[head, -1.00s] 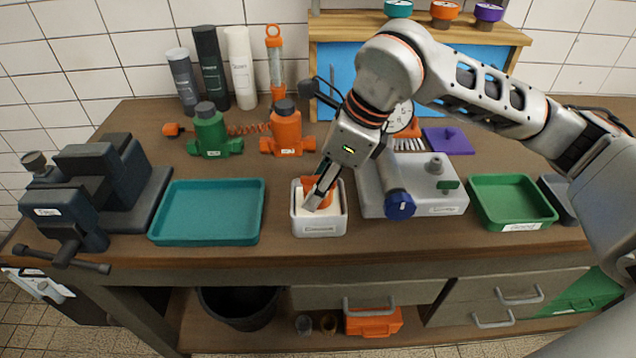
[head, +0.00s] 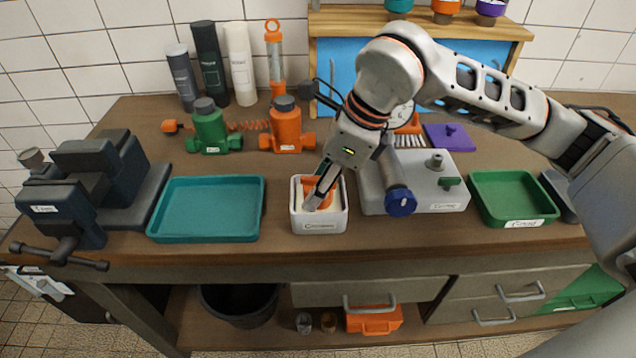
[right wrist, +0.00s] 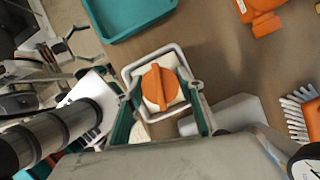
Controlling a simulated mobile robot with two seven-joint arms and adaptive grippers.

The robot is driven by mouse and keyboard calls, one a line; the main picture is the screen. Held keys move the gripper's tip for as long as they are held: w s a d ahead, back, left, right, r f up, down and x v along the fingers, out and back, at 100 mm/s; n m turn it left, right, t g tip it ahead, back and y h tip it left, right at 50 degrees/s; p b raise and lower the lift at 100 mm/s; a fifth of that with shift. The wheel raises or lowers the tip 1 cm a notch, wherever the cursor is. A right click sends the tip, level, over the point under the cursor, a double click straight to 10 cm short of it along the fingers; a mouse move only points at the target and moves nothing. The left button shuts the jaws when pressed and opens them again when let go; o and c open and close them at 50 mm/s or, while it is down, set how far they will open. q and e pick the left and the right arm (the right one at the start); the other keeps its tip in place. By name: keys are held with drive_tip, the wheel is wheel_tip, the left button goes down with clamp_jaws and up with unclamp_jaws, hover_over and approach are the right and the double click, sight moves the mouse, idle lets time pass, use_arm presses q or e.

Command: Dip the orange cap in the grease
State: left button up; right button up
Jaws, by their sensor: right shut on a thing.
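The orange cap (head: 318,192) is in the white grease tub (head: 320,226), at the front middle of the bench. In the right wrist view the cap (right wrist: 160,87) shows as a round orange piece with a raised bar, over the pale grease (right wrist: 178,108) inside the tub's rim (right wrist: 133,84). My right gripper (head: 317,196) points down into the tub and is shut on the cap. How deep the cap sits in the grease is hidden. My left gripper is not in view.
A teal tray (head: 207,210) stands left of the tub, and a grey device with a blue knob (head: 400,201) stands close on the right. Green (head: 209,128) and orange (head: 286,127) valve bodies stand behind. A green tray (head: 512,200) is farther right.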

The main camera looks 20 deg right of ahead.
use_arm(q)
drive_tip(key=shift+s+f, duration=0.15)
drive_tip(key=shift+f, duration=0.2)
use_arm(e)
drive_tip(key=shift+f, duration=0.35)
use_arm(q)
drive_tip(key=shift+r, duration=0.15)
use_arm(e)
drive_tip(key=shift+f, duration=0.15)
idle(0.3)
idle(0.5)
drive_tip(key=shift+r+p, duration=1.35)
drive_tip(key=shift+r, duration=1.1)
drive_tip(key=shift+r+p, duration=0.65)
drive_tip(key=shift+r, duration=0.5)
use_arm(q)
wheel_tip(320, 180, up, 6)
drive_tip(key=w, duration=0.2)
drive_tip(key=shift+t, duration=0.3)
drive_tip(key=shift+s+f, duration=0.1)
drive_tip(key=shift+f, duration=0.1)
